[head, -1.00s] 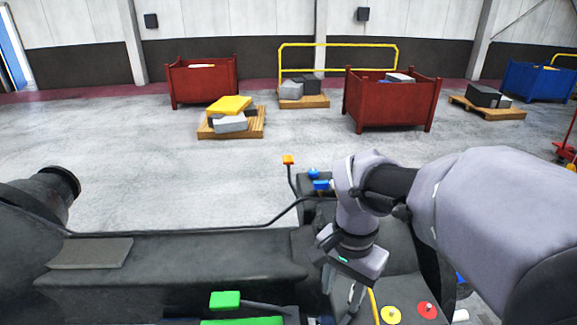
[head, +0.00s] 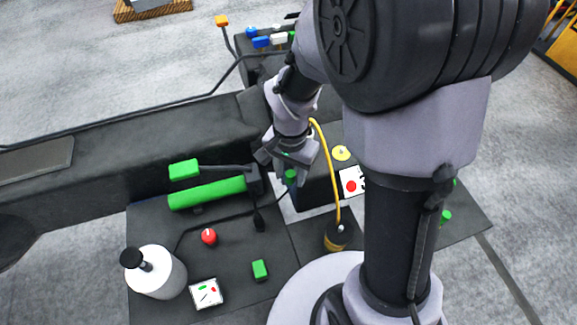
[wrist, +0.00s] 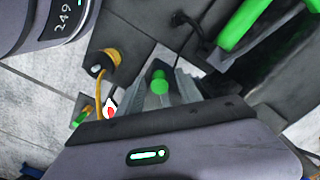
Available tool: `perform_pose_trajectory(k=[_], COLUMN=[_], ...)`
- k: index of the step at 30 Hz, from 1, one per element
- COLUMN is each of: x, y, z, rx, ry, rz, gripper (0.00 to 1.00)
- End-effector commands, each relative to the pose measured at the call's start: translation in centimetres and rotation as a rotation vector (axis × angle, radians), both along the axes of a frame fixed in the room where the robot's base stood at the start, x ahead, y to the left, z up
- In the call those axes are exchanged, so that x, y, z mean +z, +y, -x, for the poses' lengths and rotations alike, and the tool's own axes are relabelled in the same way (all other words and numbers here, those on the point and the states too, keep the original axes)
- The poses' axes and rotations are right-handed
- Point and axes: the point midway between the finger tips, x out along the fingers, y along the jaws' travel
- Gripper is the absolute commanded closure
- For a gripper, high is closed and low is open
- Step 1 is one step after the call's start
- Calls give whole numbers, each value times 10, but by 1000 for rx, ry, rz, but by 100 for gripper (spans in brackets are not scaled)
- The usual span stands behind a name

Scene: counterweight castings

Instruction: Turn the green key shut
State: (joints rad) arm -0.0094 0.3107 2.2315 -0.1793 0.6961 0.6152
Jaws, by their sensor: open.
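A small green knob, which looks like the green key (head: 291,176), sits at the end of my gripper in the head view, on the dark panel. In the wrist view the green key (wrist: 160,86) shows as a round green end on a dark block between my fingers. My gripper (head: 288,172) is open and points down at it. In the wrist view the fingers of my gripper (wrist: 162,90) stand on either side of the key. I cannot tell whether they touch it or which way it is turned.
A yellow cable rises from a dark round base (head: 337,236) close to the right of my gripper. A green cylinder (head: 207,192) and a green handle (head: 184,169) lie to the left. A red knob (head: 208,236), green button (head: 260,270) and white canister (head: 156,272) stand nearer.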

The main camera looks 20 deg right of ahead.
Motion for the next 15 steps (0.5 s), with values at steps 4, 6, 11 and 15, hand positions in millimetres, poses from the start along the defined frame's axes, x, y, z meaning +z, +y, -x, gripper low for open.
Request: perform_pose_trajectory(k=[4,6,11,15], x=[0,0,0,0], y=[0,0,0,0], z=[0,0,0,0], rx=[0,0,0,0], ry=[0,0,0,0], rz=[0,0,0,0], gripper=[57,57,87,100])
